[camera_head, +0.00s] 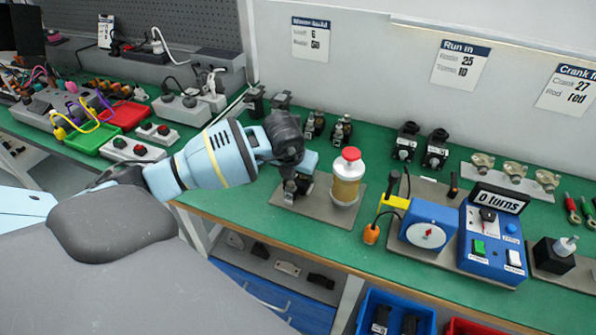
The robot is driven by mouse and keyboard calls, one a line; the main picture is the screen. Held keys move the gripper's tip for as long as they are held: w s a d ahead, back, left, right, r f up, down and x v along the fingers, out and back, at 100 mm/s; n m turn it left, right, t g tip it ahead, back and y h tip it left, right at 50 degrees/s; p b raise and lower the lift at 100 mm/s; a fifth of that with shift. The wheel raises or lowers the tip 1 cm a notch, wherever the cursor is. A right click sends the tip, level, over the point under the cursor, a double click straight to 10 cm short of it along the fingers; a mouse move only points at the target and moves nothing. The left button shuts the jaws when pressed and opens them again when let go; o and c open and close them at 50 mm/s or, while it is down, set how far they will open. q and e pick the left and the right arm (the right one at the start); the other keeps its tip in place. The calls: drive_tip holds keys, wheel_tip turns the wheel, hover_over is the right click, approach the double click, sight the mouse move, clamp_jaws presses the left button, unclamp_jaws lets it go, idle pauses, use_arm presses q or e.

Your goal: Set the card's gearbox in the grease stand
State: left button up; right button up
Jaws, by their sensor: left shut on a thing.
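A grease stand is a grey plate (318,211) on the green bench, with an amber canister (346,185) with a red cap on its right side. My left gripper (297,180) points down over the plate's left part, shut on a small dark gearbox (289,197). The gearbox is mostly hidden by the fingers and is at or just above the plate; I cannot tell if it is seated. The left wall card (310,38) has a blurred title and numbers. Other dark gearboxes stand in pairs along the back, such as this one (406,141). My right gripper is not in view.
Right of the stand are a blue dial box (428,227), a blue control box (492,243) showing "0 turns", and an orange-tipped tool (371,234). Red (125,115) and green trays are at the left. Brass parts (482,162) stand at the back right.

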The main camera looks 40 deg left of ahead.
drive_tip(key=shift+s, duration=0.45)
use_arm(q)
drive_tip(key=shift+f, duration=0.15)
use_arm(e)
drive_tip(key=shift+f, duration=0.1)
use_arm(q)
drive_tip(key=o, duration=0.8)
drive_tip(key=shift+c, duration=0.2)
drive_tip(key=o, duration=0.4)
drive_tip(key=shift+c, duration=0.2)
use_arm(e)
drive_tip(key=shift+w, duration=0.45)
